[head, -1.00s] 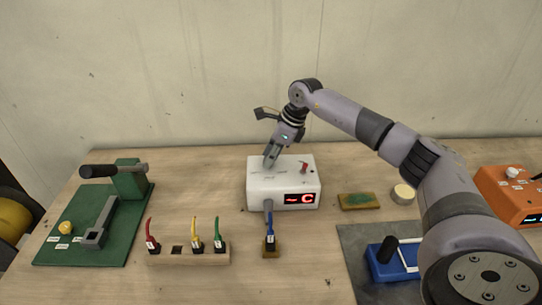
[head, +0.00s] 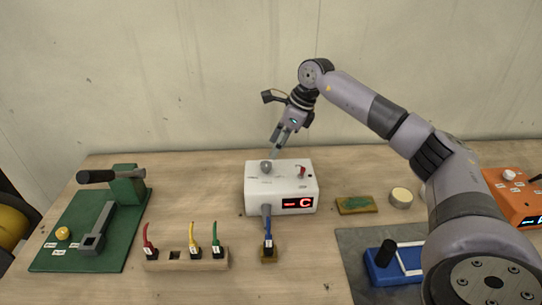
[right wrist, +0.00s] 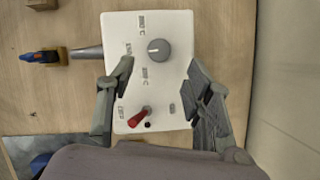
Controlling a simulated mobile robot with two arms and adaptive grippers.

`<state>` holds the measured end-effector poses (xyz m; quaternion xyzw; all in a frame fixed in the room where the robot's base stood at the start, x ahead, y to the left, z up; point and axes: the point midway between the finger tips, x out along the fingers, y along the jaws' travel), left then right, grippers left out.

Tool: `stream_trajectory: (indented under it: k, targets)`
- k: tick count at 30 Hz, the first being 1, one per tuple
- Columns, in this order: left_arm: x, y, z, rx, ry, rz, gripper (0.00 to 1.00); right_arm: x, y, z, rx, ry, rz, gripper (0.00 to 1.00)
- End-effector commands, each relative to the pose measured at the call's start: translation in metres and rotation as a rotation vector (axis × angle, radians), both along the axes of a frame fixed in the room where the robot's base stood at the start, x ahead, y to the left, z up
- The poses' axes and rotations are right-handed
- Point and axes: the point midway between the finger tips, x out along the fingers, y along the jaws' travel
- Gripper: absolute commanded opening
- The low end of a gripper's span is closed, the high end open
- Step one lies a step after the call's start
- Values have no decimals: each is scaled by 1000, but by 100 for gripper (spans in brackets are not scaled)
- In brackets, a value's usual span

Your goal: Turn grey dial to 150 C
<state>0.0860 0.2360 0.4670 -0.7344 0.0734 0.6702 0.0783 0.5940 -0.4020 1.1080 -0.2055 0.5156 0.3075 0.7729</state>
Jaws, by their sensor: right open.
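The grey dial (head: 266,167) sits on top of a white box (head: 256,189). In the right wrist view the dial (right wrist: 158,50) shows a pale mark that seems to face left; small printed labels around it are too blurred to read surely. The red display (head: 298,203) on the front shows a dash and a C. My right gripper (head: 276,150) is above the box, apart from the dial. In the right wrist view my gripper (right wrist: 162,76) is open and empty, with its fingers spread and the dial beyond their tips. My left gripper is not in view.
A red toggle switch (head: 300,172) stands on the box's top, close to the dial. A blue plug (head: 268,245) and a wooden block (head: 206,264) with coloured plugs are in front. A green board (head: 60,243) is left; a green-brown pad (head: 357,205) and round piece (head: 401,197) are right.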

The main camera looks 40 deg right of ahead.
Motion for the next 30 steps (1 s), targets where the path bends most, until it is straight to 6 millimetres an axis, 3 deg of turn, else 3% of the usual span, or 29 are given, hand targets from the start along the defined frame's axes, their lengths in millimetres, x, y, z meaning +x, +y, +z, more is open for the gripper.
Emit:
stream_trajectory:
  k: [3,9,30]
  targets:
    - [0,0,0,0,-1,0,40,-7,-7,23,-1,-2,-1,47]
    - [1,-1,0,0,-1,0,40,-14,-13,46,-1,-1,1,47]
    - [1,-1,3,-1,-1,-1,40,-15,-14,53,0,1,0,47]
